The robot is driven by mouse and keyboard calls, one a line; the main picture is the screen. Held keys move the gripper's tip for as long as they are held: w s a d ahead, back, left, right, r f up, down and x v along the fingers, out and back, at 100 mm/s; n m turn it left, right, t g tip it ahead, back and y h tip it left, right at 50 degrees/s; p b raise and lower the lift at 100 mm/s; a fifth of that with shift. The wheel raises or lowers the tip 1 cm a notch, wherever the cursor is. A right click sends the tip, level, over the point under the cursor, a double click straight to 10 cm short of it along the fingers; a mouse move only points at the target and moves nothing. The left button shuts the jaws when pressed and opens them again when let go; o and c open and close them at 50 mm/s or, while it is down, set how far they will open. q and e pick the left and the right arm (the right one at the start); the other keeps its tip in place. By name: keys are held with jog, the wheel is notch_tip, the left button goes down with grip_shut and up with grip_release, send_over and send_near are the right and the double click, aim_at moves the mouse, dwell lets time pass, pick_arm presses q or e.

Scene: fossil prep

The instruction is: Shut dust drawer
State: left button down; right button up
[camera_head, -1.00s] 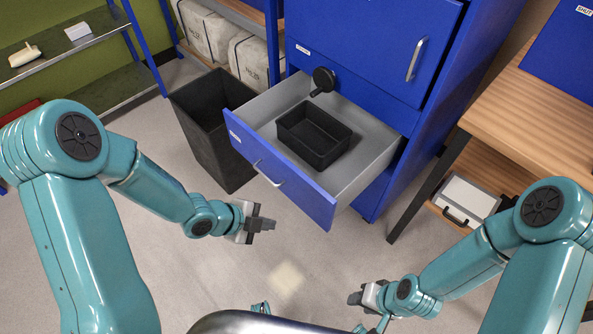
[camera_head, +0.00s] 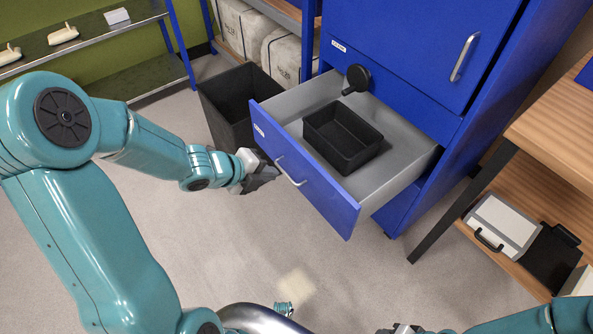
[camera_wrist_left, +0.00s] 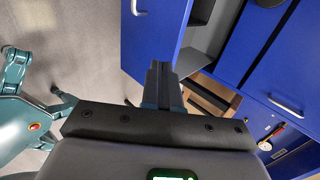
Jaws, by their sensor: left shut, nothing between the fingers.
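The dust drawer (camera_head: 318,196) is pulled out of the blue cabinet (camera_head: 400,70), with a blue front, grey inner walls and a silver handle (camera_head: 290,171). A black open box (camera_head: 343,136) sits in it. My left gripper (camera_head: 272,176) is shut and empty, close to the drawer front just left of the handle; I cannot tell whether it touches. In the left wrist view the shut fingers (camera_wrist_left: 161,82) point at the blue drawer front (camera_wrist_left: 157,35), with the handle (camera_wrist_left: 135,7) to their left. My right gripper (camera_head: 403,329) is low at the bottom edge, its fingers mostly cut off.
A dark bin (camera_head: 235,105) stands left of the drawer. A black round knob-like part (camera_head: 357,77) is at the drawer's back. A wooden bench (camera_head: 560,130) stands right, with a grey-white case (camera_head: 503,224) on its lower shelf. The floor in front is clear.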

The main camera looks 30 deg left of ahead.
pick_arm(q)
jog(key=b, duration=0.4)
send_near(312, 168)
notch_tip(312, 168, down, 4)
jog(key=w, duration=0.1)
jog(key=w+d, duration=0.1)
jog(key=w, duration=0.1)
jog(key=shift+d+p, duration=0.15)
jog(key=shift+p, duration=0.2)
jog(key=shift+w+d, duration=0.2)
jog(key=shift+w, duration=0.3)
pick_arm(e)
jog(key=shift+f, duration=1.85)
